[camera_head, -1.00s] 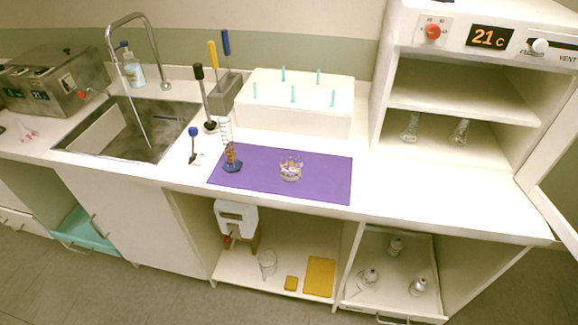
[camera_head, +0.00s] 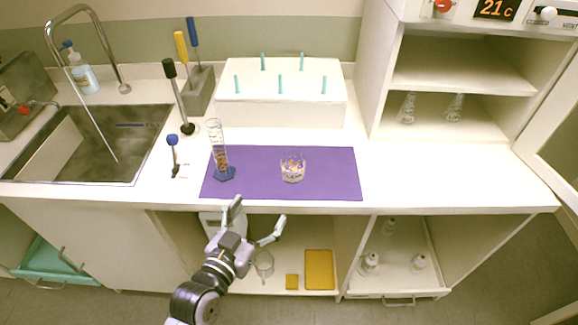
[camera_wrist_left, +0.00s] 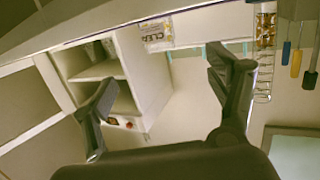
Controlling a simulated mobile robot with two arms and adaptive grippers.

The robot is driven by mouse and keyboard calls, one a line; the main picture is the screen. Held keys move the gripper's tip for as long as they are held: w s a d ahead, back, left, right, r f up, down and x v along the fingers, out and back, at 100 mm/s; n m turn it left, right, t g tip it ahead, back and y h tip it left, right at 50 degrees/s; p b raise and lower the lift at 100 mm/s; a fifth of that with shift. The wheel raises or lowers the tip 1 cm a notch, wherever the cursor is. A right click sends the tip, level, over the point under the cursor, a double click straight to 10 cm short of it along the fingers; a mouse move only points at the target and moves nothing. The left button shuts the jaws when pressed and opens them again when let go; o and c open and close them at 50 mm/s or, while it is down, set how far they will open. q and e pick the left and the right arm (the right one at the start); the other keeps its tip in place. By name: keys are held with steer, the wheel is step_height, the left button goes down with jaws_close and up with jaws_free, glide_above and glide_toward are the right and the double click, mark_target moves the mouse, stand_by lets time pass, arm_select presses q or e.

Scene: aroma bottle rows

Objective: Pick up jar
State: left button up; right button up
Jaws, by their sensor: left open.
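A clear glass jar (camera_head: 293,171) with a printed label and yellowish contents stands upright on the purple mat (camera_head: 330,182). It also shows in the left wrist view (camera_wrist_left: 158,34), near the top. Another clear glass vessel (camera_head: 264,265) stands on the low shelf under the counter, close to my left gripper. My left gripper (camera_head: 258,219) is open and empty, in front of the counter's edge, to the left of and nearer than the labelled jar. Its two spread fingers (camera_wrist_left: 165,92) show in the left wrist view. My right gripper is not in view.
A measuring cylinder (camera_head: 219,155) with a blue base stands left of the jar. A white peg rack (camera_head: 280,108) is behind the mat. The sink (camera_head: 60,150) is at left, a white cabinet (camera_head: 455,78) at right. The mat right of the jar is clear.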

mark_target(287, 175)
arm_select(q)
steer(key=p+x, duration=0.1)
steer(key=x, duration=1)
steer(key=shift+p+x, duration=0.65)
steer(key=shift+x, duration=2.1)
steer(key=shift+s+d+f, duration=0.1)
steer(key=shift+f, duration=0.05)
steer(key=shift+c, duration=0.6)
steer(key=c, duration=1.2)
